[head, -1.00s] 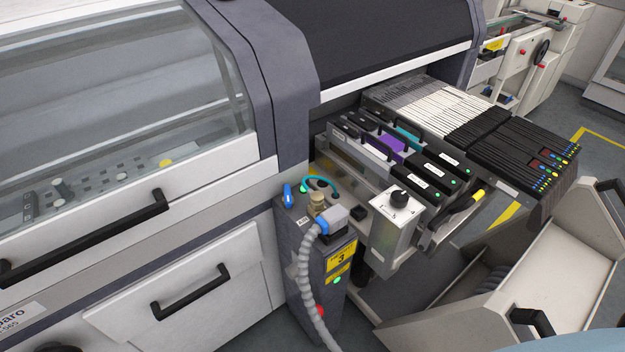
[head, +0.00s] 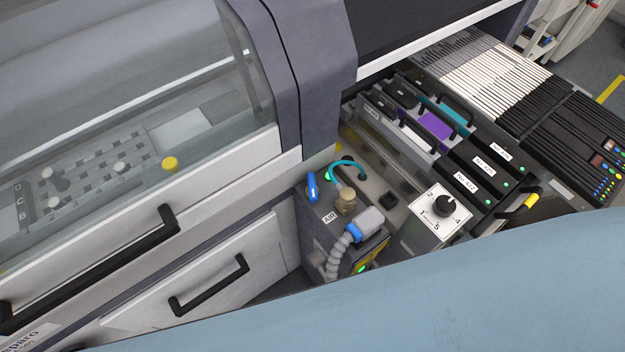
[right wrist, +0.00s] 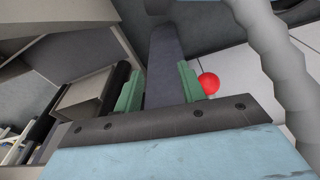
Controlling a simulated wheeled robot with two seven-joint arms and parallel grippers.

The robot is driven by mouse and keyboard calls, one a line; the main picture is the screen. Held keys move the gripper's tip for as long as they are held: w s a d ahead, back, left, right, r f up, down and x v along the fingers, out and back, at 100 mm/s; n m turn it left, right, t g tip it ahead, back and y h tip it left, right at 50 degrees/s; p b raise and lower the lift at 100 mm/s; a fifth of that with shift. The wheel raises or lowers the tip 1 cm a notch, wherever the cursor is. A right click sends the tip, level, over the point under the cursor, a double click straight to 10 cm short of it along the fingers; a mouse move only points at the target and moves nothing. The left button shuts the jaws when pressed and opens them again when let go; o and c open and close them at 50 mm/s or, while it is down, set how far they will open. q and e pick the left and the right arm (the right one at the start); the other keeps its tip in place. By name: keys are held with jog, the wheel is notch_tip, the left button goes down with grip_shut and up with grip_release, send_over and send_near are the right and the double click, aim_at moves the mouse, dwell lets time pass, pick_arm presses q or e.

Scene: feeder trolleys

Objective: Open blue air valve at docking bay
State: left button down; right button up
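The blue air valve handle (head: 312,187) stands on the top left of the grey docking bay post (head: 312,222), left of a brass fitting (head: 346,203) with a teal hose. An AIR label (head: 329,217) lies in front of it. Nothing of mine touches the handle in the head view. My right gripper (right wrist: 160,88) shows in the right wrist view with its two green fingers apart. A grey upright surface shows between and beyond them; I cannot tell its distance. The valve is not visible there. My left gripper is not in view.
A light blue link of mine covers the head view's lower part. A grey ribbed hose (head: 334,262) with a blue-collared plug stands near the valve; the hose also shows in the right wrist view (right wrist: 278,55), near a red knob (right wrist: 208,84). A dial box (head: 441,210) stands right.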

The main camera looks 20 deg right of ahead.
jog(key=w+r+p, duration=0.2)
jog(key=w+r, duration=0.3)
jog(key=r, duration=0.5)
notch_tip(320, 180, up, 28)
jog(key=m+g+p, duration=0.2)
jog(key=m+p, duration=0.2)
jog(key=p, duration=0.2)
send_over(313, 194)
notch_tip(313, 194, down, 13)
jog(key=shift+f+b, duration=0.1)
jog(key=shift+b, duration=0.75)
